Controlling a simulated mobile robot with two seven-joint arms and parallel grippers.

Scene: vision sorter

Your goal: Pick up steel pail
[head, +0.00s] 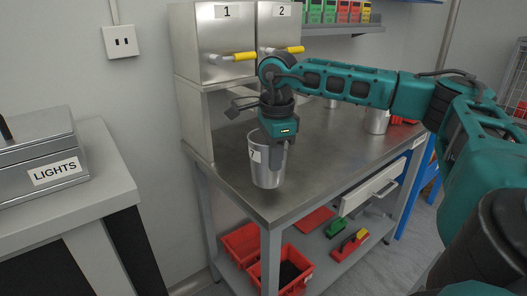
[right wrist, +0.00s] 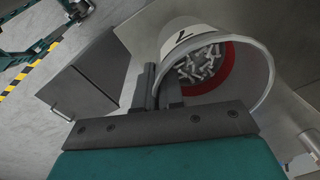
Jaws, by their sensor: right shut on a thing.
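A steel pail (head: 264,172) is at the near left end of the steel table, upright or nearly so, with a pale label on its side. My right gripper (head: 277,150) is shut on its wall near the rim. I cannot tell whether the pail's base touches the table. In the right wrist view the pail (right wrist: 262,72) is beside the fingers (right wrist: 160,90), with small pale pieces and a red band showing inside. My left gripper is not in view.
The steel table (head: 325,160) carries two more metal pails, one (head: 377,121) at the right and one (head: 332,103) farther back. Steel dispensers 1 (head: 212,45) and 2 (head: 278,30) stand behind. Red bins (head: 243,243) are below. A LIGHTS box (head: 40,150) is left.

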